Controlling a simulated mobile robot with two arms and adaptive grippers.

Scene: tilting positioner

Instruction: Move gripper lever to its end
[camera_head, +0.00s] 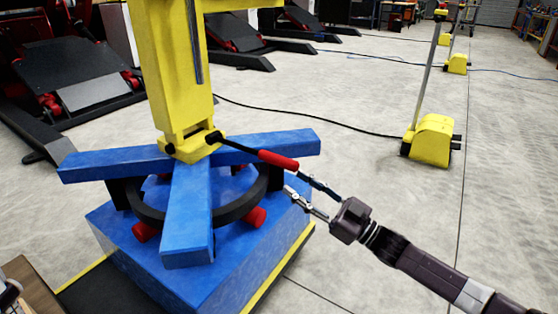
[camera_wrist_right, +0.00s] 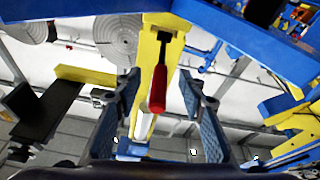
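The lever has a red handle (camera_head: 278,160) on a thin black rod that comes out of the base of the yellow column (camera_head: 178,75). It points right and slightly down in the head view. My right gripper (camera_head: 293,180) is open, just beyond the free end of the red handle. In the right wrist view the red handle (camera_wrist_right: 158,90) appears between the two spread fingers (camera_wrist_right: 160,84), with a gap on both sides.
Blue beams (camera_head: 188,225) and a dark ring sit on a blue base (camera_head: 115,245) below the lever. A yellow-footed post (camera_head: 432,140) stands on the floor at right, with a black cable (camera_head: 310,123) running to it. The grey floor between is clear.

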